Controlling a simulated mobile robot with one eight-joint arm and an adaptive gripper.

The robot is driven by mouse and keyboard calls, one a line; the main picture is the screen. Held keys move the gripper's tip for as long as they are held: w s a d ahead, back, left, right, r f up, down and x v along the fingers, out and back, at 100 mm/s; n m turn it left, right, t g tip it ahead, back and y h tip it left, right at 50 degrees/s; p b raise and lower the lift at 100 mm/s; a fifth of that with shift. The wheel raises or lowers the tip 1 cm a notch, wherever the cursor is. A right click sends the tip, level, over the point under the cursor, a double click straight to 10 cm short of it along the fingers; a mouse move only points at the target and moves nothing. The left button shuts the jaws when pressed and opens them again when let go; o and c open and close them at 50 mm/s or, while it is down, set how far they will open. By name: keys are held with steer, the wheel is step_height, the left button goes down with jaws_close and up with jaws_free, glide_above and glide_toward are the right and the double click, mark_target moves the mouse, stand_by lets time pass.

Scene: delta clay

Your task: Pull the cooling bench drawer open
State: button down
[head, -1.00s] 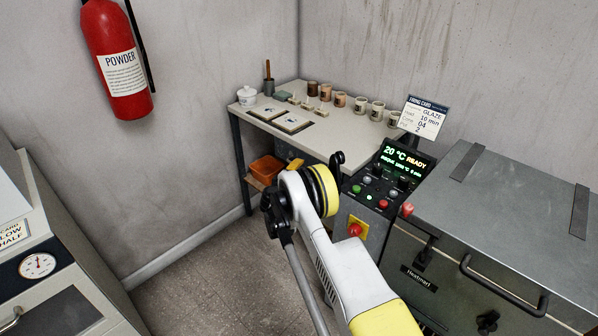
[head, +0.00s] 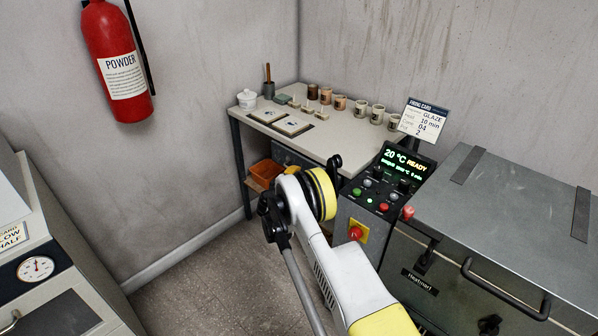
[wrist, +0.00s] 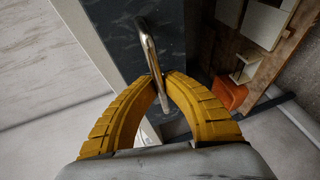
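The cooling bench (head: 330,143) has a pale top and stands in the back corner. Its dark drawer front shows in the wrist view (wrist: 122,45), with a bright metal bar handle (wrist: 146,42). My gripper (wrist: 161,77) has two yellow ribbed fingers, with their tips closed around the handle, one on each side. In the head view my arm hides most of the gripper and drawer. I cannot tell from these views how far the drawer stands out.
An orange bin (head: 265,172) sits on the shelf under the bench. Cups (head: 340,102), tiles (head: 291,126) and a lidded pot (head: 247,98) stand on top. A kiln (head: 500,220) with a control panel (head: 384,185) is close right of my arm. Floor at left is clear.

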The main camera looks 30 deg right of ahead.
steer(key=s+a, duration=0.3)
steer(key=a, duration=0.7)
steer(key=s+a, duration=0.4)
steer(key=a, duration=0.7)
steer(key=shift+s, duration=0.3)
steer(key=c, duration=1.5)
jaws_free()
steer(key=v, duration=1.2)
steer(key=shift+d+r, duration=0.1)
steer(key=shift+r, duration=0.05)
